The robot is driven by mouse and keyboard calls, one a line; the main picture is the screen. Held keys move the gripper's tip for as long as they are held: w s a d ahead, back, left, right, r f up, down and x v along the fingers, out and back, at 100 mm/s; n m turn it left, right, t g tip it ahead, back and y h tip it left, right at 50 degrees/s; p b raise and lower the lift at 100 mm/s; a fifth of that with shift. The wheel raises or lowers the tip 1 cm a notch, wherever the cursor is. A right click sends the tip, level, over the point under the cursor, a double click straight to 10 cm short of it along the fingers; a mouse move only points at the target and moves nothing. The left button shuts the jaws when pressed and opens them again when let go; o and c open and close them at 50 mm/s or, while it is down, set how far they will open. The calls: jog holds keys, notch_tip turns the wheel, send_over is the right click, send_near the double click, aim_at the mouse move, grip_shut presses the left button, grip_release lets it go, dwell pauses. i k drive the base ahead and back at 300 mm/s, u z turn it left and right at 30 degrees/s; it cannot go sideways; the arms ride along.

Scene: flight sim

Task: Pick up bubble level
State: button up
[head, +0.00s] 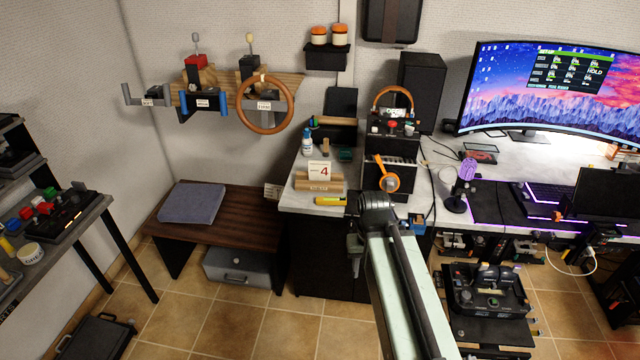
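A small yellow bar with a greenish middle, which looks like the bubble level (331,201), lies flat near the front edge of the white worktop (300,195). It is just in front of a wooden block. My arm reaches up from the bottom of the head view, and its dark joint is just right of the yellow bar. My gripper (355,258) seems to hang below that joint, in front of the worktop's dark side and lower than the bar. It is apart from the bar. Its fingers are small and dark, so their opening cannot be made out.
A card marked 4 (319,171) and a wooden block (318,184) stand behind the bar. A white-blue bottle (307,143) is further back. A bench with a grey cushion (192,202) is left. Tiled floor is open in front.

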aim_at(320, 201)
jog(key=u, duration=0.5)
jog(key=i, duration=1.2)
jog(key=u, duration=1.15)
jog(key=i, duration=0.2)
jog(key=u, duration=0.15)
jog(key=k, duration=0.8)
jog(key=u, duration=0.15)
jog(key=i, duration=0.95)
jog(key=z, duration=0.05)
